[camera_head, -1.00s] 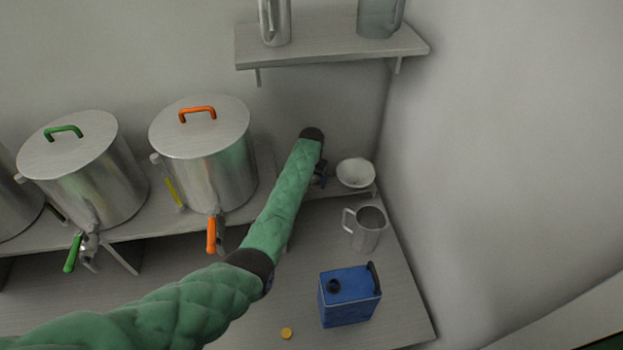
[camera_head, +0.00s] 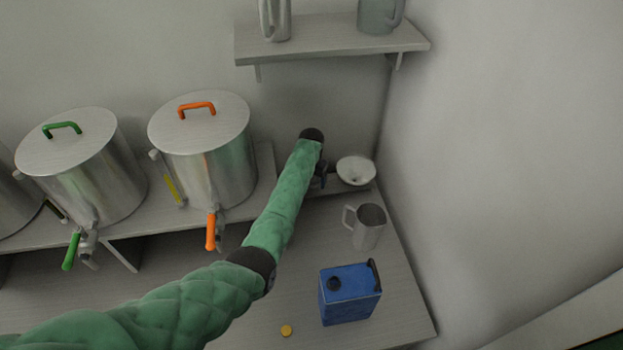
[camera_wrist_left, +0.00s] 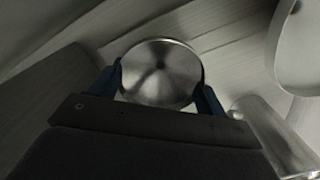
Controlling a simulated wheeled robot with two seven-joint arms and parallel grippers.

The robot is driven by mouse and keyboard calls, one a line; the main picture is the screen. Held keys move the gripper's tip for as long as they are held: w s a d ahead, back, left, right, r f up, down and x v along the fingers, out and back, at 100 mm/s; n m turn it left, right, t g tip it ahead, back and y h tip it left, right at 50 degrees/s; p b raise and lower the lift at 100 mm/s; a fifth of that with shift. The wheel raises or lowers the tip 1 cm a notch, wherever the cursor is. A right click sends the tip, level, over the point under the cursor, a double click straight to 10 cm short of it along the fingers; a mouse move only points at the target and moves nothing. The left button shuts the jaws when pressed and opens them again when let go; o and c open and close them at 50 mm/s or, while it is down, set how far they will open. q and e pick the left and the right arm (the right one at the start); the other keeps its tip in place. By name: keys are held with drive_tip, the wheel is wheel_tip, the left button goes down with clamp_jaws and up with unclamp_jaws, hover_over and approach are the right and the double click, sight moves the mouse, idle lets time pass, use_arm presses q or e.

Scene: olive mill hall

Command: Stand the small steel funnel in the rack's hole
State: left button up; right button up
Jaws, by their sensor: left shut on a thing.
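My left gripper (camera_head: 320,177) is at the back right corner, mostly hidden behind my own green-sleeved arm. In the left wrist view my left gripper (camera_wrist_left: 160,88) is shut on the small steel funnel (camera_wrist_left: 160,70), with its round mouth facing the camera and a blue finger on each side. The funnel's spout is hidden. In the head view the arm covers this funnel. A narrow board (camera_head: 348,188), perhaps the rack, shows beside the gripper; its hole cannot be made out. My right gripper is not in view.
A larger white funnel (camera_head: 356,170) is right of the gripper, close to the wall. A steel jug (camera_head: 368,227), a blue can (camera_head: 350,295) and a yellow cap (camera_head: 286,330) are on the table in front. A steel tank (camera_head: 205,150) stands left; a shelf (camera_head: 330,42) hangs above.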

sight(312, 184)
use_arm(q)
drive_tip(key=shift+f+b, duration=0.35)
drive_tip(key=shift+f, duration=0.4)
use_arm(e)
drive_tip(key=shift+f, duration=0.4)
use_arm(q)
drive_tip(key=o, duration=1.1)
drive_tip(key=shift+r, duration=0.25)
wheel_tip(312, 184, up, 6)
drive_tip(key=shift+r+b, duration=0.1)
drive_tip(key=shift+b, duration=0.95)
drive_tip(key=shift+r, duration=0.55)
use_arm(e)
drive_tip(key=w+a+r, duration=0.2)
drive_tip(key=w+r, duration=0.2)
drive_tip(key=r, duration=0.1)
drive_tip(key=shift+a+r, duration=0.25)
